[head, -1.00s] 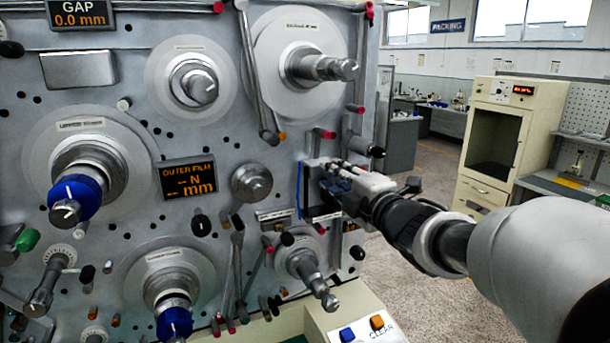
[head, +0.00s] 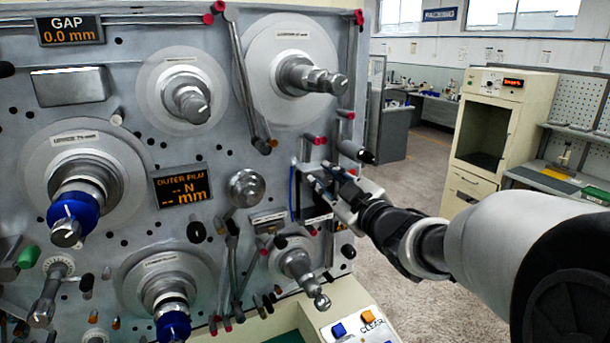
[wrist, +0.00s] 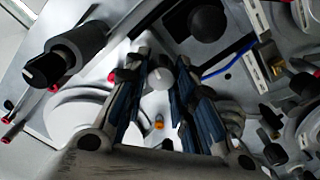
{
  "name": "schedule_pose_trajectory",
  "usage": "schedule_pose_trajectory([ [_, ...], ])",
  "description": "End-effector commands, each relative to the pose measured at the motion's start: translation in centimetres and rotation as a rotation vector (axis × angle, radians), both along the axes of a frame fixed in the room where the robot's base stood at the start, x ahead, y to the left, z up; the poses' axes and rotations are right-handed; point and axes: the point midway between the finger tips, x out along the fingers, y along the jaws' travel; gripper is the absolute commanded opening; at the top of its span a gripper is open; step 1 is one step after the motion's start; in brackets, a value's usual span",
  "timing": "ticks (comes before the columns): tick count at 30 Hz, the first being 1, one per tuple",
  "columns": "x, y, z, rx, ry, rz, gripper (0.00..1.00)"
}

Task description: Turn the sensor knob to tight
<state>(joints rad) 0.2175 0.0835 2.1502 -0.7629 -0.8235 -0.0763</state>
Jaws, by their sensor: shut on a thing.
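The sensor knob (wrist: 160,78) is a small grey round knob with a pale pointer line, seen in the wrist view between my fingertips. My gripper (wrist: 165,70) is shut on it, with one dark blue-padded finger at each side. In the head view my gripper (head: 322,178) reaches the right edge of the grey machine panel (head: 215,140), and its fingers hide the knob there. I cannot read any tight marking beside the knob.
A black-tipped cylinder (head: 355,152) sticks out just above my gripper, and it looms at the wrist view's left (wrist: 60,62). A spindle (head: 300,268) projects below. Red-tipped rods (head: 314,139) are close by. Open floor lies to the right of the panel.

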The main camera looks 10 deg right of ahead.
Motion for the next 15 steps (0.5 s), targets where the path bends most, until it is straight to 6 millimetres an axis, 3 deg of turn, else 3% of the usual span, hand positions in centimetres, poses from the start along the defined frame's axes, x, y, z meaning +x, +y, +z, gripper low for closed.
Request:
schedule_pose_trajectory([
  [15, 0.04, -0.07, 0.24, 0.254, 0.079, 0.0, 0.0],
])
